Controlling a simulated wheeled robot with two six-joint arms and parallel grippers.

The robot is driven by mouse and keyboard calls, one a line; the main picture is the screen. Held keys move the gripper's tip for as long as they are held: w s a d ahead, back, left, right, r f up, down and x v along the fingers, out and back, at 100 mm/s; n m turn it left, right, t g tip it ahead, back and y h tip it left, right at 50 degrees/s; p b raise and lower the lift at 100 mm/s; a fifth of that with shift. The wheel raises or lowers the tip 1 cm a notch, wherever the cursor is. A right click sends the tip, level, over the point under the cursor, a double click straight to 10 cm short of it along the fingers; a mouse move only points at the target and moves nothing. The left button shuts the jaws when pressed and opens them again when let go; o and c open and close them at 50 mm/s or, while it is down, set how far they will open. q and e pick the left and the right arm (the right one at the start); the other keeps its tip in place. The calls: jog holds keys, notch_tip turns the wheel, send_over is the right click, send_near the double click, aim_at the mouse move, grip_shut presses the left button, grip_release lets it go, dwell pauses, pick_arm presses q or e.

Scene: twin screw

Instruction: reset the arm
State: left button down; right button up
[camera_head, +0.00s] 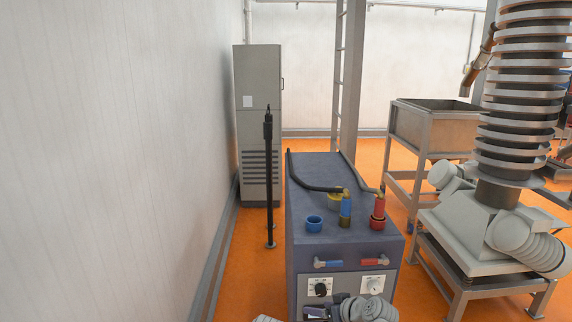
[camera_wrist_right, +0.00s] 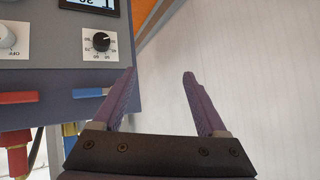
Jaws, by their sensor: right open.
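My right gripper (camera_wrist_right: 159,78) is open in the right wrist view, with two purple fingers apart and nothing between them. In the head view my right gripper (camera_head: 322,311) is at the bottom edge, low in front of the blue-grey cabinet (camera_head: 304,250), partly cut off. In the wrist view, the blue handle (camera_wrist_right: 91,93) lies just left of the left finger, apart from the space between the fingers. The red handle (camera_wrist_right: 18,97) is further left. The black dial (camera_wrist_right: 100,41) is above. My left gripper does not show.
A black pole (camera_head: 269,180) and tall locker (camera_head: 258,100) stand behind, left. Machinery (camera_head: 500,215) stands right. Orange floor (camera_head: 235,270) is clear at left.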

jog(key=s+d+f+m+g+h, duration=0.2)
jog(key=s+d+f+g+h, duration=0.15)
jog(key=s, duration=0.25)
jog(key=s+d+f+m+g+h, duration=0.25)
jog(key=s+d+f+g, duration=0.2)
jog(key=s, duration=0.25)
jog(key=s+a+n+h+p, duration=0.1)
jog(key=s+a+n, duration=0.3)
jog(key=a, duration=0.7)
jog(key=shift+s+a+r+g+h, duration=0.3)
jog(key=shift+s+a+g, duration=0.1)
jog(key=shift+s, duration=0.5)
